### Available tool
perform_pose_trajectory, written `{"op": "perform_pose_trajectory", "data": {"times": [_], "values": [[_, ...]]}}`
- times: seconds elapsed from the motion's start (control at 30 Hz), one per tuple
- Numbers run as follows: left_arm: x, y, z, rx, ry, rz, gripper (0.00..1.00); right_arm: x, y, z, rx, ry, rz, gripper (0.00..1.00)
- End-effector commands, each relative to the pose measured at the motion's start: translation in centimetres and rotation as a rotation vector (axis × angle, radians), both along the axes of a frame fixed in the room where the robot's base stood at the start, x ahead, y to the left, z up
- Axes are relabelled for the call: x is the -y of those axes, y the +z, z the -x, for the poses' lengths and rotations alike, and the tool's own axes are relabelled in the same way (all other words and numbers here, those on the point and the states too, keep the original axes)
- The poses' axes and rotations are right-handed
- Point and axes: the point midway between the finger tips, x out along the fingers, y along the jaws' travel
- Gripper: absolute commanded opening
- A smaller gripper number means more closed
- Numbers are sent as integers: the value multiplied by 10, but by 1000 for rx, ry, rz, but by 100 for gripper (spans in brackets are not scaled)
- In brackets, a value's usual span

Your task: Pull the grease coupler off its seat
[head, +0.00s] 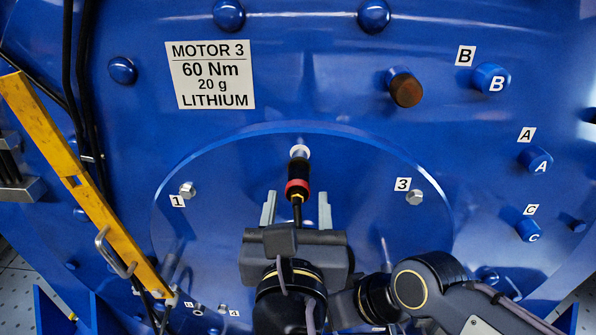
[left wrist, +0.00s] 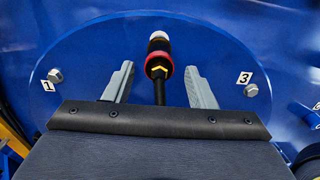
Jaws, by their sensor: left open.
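The grease coupler (head: 298,170) is a black cylinder with a red ring and a yellow mark near its lower end. It sits upright on a pale, round seat (head: 299,151) at the top of the round blue cover, with a black hose hanging below. In the left wrist view the coupler (left wrist: 158,56) is upright near the centre. My left gripper (head: 297,205) is open below it, one grey finger on each side of the hose line. In the left wrist view its fingertips (left wrist: 160,70) flank the red ring; the depth gap is unclear. My right gripper is not in view.
Bolt 1 (head: 187,190) and bolt 3 (head: 415,197) stand out from the cover on either side. A yellow bar (head: 75,175) and black cables run down the left. A brown-ended plug (head: 405,90) and blue caps B (head: 490,79), A (head: 536,160) and C (head: 529,230) protrude at right.

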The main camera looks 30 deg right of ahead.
Motion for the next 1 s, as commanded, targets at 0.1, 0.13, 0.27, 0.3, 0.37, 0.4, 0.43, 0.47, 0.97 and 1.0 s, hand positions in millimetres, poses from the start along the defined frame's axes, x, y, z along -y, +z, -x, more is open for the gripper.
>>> {"op": "perform_pose_trajectory", "data": {"times": [0.1,0.13,0.27,0.3,0.37,0.4,0.43,0.47,0.97,1.0], "values": [[1,0,-3,-1,2,-1,51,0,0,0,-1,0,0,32],[2,0,-5,-1,3,0,51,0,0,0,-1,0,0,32],[8,-1,-15,-3,3,-2,51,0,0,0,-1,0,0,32],[11,0,-20,-2,4,-1,51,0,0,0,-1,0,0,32],[15,0,-27,-3,4,-1,51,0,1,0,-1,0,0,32],[19,0,-32,-3,4,-1,51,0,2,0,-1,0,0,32],[21,0,-36,-2,4,0,51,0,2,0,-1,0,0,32],[23,0,-40,-2,4,-1,51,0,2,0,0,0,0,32],[46,0,-78,-1,3,0,51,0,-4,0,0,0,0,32],[46,0,-78,-1,3,0,51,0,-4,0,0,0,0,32]]}}
